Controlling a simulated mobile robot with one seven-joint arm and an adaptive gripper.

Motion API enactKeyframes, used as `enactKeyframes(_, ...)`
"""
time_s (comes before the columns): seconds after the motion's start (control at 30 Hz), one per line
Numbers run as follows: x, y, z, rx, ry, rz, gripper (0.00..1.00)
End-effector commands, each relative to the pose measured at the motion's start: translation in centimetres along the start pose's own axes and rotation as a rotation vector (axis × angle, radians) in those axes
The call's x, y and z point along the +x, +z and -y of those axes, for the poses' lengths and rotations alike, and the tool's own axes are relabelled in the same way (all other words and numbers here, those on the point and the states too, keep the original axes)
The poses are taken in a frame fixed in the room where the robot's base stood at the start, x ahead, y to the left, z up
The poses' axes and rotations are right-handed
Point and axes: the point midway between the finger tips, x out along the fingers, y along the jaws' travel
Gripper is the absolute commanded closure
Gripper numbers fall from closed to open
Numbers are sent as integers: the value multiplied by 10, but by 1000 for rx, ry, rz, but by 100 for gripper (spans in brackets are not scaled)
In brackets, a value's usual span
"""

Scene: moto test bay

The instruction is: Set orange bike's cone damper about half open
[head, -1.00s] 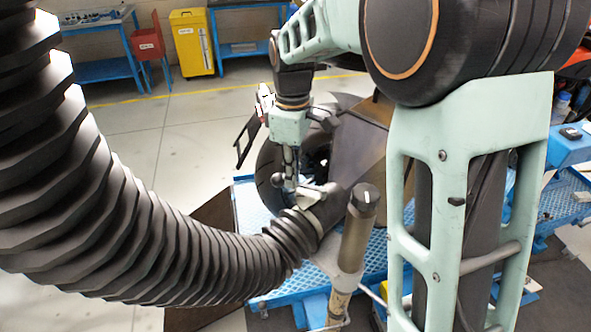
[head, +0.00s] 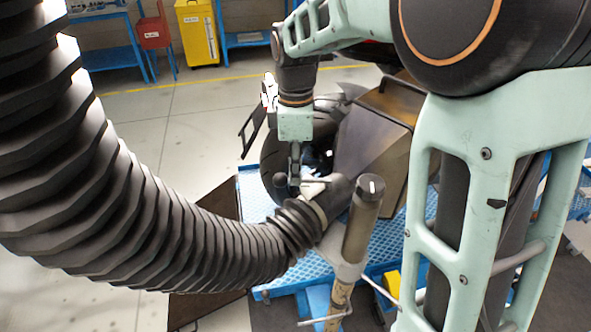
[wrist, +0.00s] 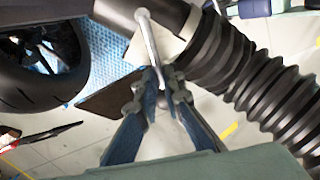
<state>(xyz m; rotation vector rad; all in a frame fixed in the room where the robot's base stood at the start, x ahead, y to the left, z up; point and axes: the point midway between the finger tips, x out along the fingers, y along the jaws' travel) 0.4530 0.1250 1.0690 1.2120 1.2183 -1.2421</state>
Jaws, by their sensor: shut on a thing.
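The cone damper (head: 337,192) is a dark cone at the end of the big black ribbed hose (head: 150,225), beside the bike's rear tyre (head: 275,150). A thin grey metal lever (wrist: 150,42) crosses the cone's pale collar (wrist: 172,48). In the head view my gripper (head: 294,178) points down onto the lever from above. The fingers partly hide the lever's end. The damper plate inside the cone is hidden, so its opening cannot be seen.
A post with a dark cylindrical top (head: 362,218) stands close right of the cone. A brown metal box (head: 375,130) is behind it. A blue grated platform (head: 385,250) lies below. The hose fills the left side. Open floor (head: 150,145) lies behind.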

Motion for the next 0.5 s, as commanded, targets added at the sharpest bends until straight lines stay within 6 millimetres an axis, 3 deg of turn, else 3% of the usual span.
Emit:
enactKeyframes(0.07,-1,0,-1,0,2,-1,100)
enactKeyframes(0.1,-1,0,-1,0,2,-1,90)
enactKeyframes(0.23,-1,0,0,1,2,-1,76)
enactKeyframes(0.5,-1,0,0,1,1,0,74)
